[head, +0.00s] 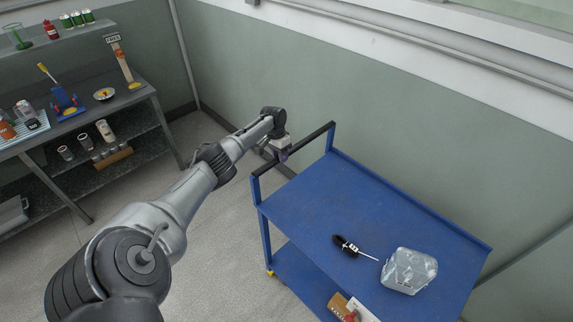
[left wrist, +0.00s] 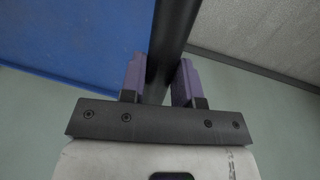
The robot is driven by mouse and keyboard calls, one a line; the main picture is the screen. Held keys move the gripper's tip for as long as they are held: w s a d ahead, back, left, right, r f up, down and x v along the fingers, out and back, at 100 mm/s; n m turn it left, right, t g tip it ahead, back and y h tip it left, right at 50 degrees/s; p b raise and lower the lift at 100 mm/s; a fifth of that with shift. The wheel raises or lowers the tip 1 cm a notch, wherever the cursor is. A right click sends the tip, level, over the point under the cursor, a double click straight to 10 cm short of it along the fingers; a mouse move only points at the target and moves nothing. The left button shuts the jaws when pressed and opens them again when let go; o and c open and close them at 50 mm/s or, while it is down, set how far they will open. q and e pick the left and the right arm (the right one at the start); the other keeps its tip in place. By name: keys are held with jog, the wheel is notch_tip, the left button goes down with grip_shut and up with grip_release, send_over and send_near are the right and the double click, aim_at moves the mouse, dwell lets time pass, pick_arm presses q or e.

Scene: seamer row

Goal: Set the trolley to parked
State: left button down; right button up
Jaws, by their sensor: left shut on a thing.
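The blue trolley (head: 310,205) stands near the wall in the head view, with a top deck, a lower shelf and a black push handle (head: 315,134) across its far left end. My left gripper (head: 282,154) reaches that handle from the left. In the left wrist view, the two purple fingers of the left gripper (left wrist: 160,80) sit on either side of the black handle bar (left wrist: 173,35) and are shut on it. The blue deck (left wrist: 70,40) shows beside the bar there. My right gripper is not in view.
A black-handled screwdriver (head: 346,245) and a wrapped clear-grey block (head: 408,271) lie on the trolley deck. A cardboard box (head: 338,304) is on its lower shelf. A grey workbench (head: 85,112) with several items stands at the left. Floor (head: 215,250) between bench and trolley is clear.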

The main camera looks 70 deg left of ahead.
pick_arm(q)
jog(key=shift+s+a, duration=0.1)
jog(key=shift+a, duration=0.2)
jog(key=c, duration=0.8)
grip_release()
jog(key=shift+c, duration=0.2)
notch_tip(320, 180, up, 14)
jog(key=s+a, duration=0.1)
jog(key=a, duration=0.1)
jog(key=shift+a+f+p, duration=0.2)
jog(key=shift+a+p, duration=0.05)
jog(key=shift+p, duration=0.15)
